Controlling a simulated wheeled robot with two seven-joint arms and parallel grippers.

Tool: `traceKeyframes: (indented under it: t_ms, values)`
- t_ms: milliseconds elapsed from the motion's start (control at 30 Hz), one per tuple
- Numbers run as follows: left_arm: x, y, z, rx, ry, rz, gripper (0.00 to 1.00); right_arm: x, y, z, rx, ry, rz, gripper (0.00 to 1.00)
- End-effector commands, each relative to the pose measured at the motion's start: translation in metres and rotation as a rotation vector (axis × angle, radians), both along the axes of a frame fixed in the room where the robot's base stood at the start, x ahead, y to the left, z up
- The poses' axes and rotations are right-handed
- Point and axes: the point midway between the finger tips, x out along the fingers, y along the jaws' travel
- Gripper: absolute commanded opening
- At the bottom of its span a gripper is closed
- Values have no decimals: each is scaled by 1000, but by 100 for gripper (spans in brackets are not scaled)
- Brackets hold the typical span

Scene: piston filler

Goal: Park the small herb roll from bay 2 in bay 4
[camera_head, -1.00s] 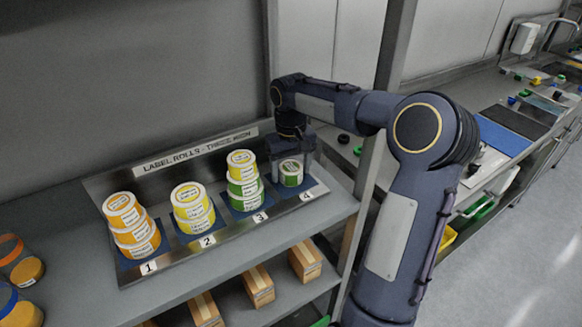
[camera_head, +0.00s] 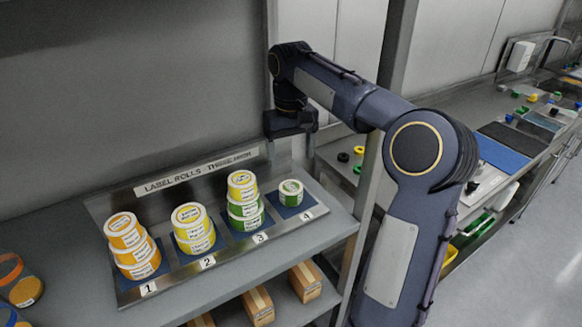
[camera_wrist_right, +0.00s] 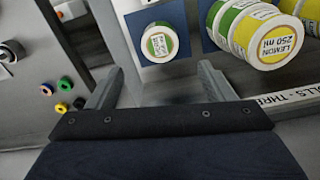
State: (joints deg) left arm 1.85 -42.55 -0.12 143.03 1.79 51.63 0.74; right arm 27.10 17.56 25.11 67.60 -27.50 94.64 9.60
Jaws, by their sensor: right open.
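One small green-sided roll (camera_head: 291,193) with a pale label stands alone on the blue pad of bay 4 (camera_head: 309,207). It also shows in the wrist view (camera_wrist_right: 160,42), ahead of and between the open fingers; its label print is too small to read. Bay 2 (camera_head: 208,250) holds a stack of yellow rolls (camera_head: 192,222). No green roll shows there. My right gripper (camera_head: 291,127) is open and empty, raised above and behind the bay 4 roll, apart from it. Its fingers also show in the wrist view (camera_wrist_right: 160,88). My left gripper is out of view.
Bay 3 holds a stack with a yellow roll (camera_head: 242,186) on top of green ones (camera_head: 246,215), close left of bay 4. Bay 1 holds stacked orange rolls (camera_head: 132,246). A metal post (camera_head: 392,70) stands right of the shelf. Cartons (camera_head: 257,303) sit below.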

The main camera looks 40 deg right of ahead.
Motion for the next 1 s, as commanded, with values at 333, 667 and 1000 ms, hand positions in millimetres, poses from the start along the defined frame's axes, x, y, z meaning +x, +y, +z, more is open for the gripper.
traceKeyframes:
  t_ms: [333,667,1000]
  values:
    - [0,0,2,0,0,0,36,-6,6,16,-4,-12,14,75]
    - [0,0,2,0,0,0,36,-113,96,0,47,-234,147,75]
    - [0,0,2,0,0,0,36,-215,170,-81,263,-484,127,75]
